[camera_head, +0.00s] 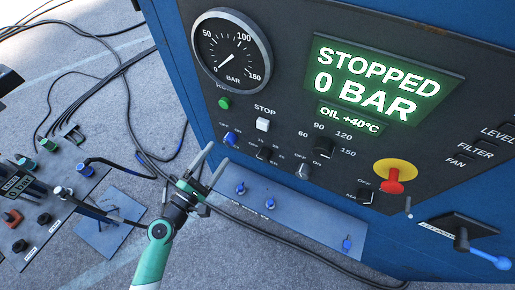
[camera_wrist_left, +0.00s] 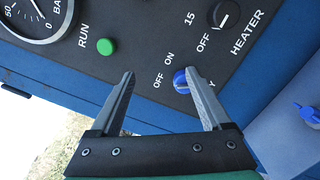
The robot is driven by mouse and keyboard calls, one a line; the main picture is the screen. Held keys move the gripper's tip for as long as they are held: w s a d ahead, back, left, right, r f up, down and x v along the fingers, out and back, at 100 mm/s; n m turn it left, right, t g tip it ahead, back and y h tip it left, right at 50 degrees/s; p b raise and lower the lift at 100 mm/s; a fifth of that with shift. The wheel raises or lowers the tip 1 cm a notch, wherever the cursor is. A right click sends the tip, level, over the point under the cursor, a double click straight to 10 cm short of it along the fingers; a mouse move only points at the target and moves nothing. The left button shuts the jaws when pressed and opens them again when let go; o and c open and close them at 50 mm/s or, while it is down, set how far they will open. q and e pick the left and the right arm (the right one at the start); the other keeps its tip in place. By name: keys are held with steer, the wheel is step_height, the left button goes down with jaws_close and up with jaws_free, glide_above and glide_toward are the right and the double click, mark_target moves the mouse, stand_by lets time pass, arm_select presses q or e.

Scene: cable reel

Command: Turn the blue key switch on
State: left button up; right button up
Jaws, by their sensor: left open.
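The blue key switch (camera_head: 231,137) sits at the lower left of the dark control panel. In the left wrist view the blue key switch (camera_wrist_left: 181,82) is close to the right finger, near the OFF and ON labels. Its pointing direction is hard to read. My left gripper (camera_head: 217,157) is open and empty, just below and left of the panel's lower edge. In the wrist view its two fingers (camera_wrist_left: 160,74) are spread, and the right one partly covers the switch and its label. My right gripper does not show.
Around the switch are a green RUN button (camera_head: 224,103), a white STOP button (camera_head: 262,124), a black heater knob (camera_wrist_left: 223,14) and a red emergency knob (camera_head: 393,181). The display (camera_head: 376,82) reads STOPPED, 0 BAR. A lower shelf (camera_head: 300,219) carries small blue parts.

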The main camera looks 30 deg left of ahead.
arm_select(q)
steer(key=n+y+b, duration=0.1)
glide_toward(228, 144)
steer(key=s, duration=0.2)
steer(key=shift+g, duration=0.4)
steer(key=w, duration=0.8)
steer(key=w+a+r, duration=0.1)
steer(key=w, duration=0.3)
jaws_close()
